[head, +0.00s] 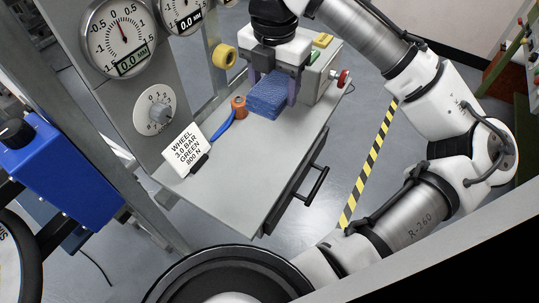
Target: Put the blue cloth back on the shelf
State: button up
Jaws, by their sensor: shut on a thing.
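The blue cloth (268,96) is a folded, textured block at the back part of the grey shelf (240,165). My gripper (271,88) comes down over it from above, with one finger on each side, and is shut on the cloth. The cloth is over the shelf top, close to its surface; I cannot tell whether it touches. The gripper body hides the cloth's upper back part.
A blue-handled tool (222,128) and an orange spool (239,106) lie left of the cloth. A box with a red knob (343,78) stands to the right. A sign card (184,149) stands at the left edge. The shelf's front is clear.

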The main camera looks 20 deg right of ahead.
notch_tip(320, 180, down, 19)
jog(key=p, duration=0.2)
jog(key=shift+f+p, duration=0.2)
jog(key=shift+p, duration=0.1)
jog(key=shift+f, duration=0.1)
jog(key=shift+f, duration=0.15)
jog(key=shift+f+b, duration=0.15)
jog(key=shift+b, duration=0.2)
jog(key=o, duration=1)
